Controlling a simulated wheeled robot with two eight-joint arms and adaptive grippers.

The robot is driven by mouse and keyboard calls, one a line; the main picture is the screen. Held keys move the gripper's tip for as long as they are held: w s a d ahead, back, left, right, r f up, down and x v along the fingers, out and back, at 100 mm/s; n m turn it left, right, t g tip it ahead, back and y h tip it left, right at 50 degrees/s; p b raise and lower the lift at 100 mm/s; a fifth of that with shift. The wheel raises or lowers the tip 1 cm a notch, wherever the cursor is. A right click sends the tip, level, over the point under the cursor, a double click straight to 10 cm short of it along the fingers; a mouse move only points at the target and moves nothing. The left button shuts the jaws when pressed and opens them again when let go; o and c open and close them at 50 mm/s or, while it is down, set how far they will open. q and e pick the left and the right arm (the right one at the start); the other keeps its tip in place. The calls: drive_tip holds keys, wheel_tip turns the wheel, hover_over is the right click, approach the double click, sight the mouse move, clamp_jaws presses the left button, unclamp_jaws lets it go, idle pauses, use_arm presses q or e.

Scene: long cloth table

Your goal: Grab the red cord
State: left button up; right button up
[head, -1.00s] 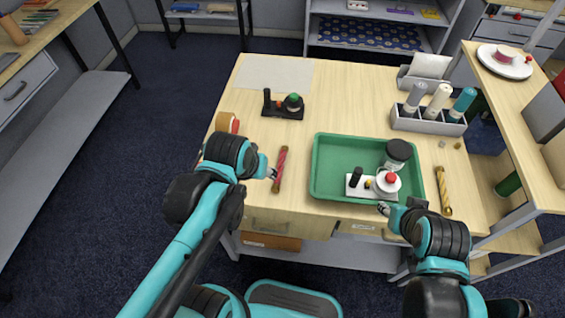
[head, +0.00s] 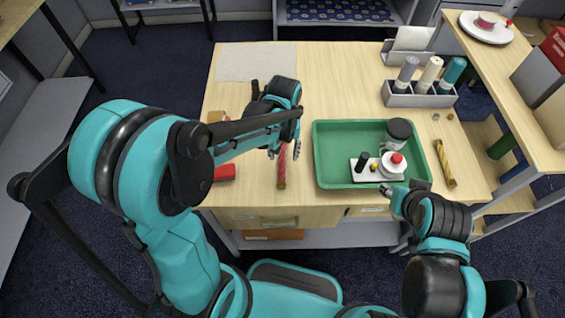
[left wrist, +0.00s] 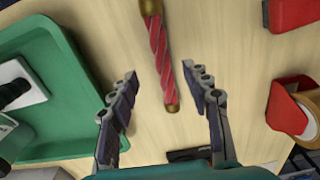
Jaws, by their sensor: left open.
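The red cord (head: 282,172) is a short twisted rod-like bundle with brass-coloured ends. It lies on the wooden table left of the green tray, partly hidden by my left gripper in the head view. My left gripper (head: 284,152) is open above it. In the left wrist view the red cord (left wrist: 160,52) lies lengthwise between the open fingers, its near end at the fingertips' line, with clear gaps on both sides. My right gripper (head: 391,191) is at the tray's front right corner; its jaws are too small to read.
The green tray (head: 318,155) holds a dark-lidded jar (head: 397,133) and a white block with small parts. A yellow cord (head: 445,163) lies right of it. A grey bottle holder (head: 418,98) stands behind. A red tape dispenser (left wrist: 292,112) is beside the cord.

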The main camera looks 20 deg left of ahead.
sight(282, 160)
use_arm(q)
drive_tip(key=f, duration=0.1)
drive_tip(key=f+b, duration=0.1)
drive_tip(key=f, duration=0.1)
drive_tip(key=f+b, duration=0.1)
drive_tip(key=shift+w+a+f, duration=0.2)
drive_tip(key=shift+a+f, duration=0.05)
drive_tip(key=shift+f, duration=0.05)
drive_tip(key=shift+r, duration=0.1)
clamp_jaws()
drive_tip(key=shift+r, duration=0.1)
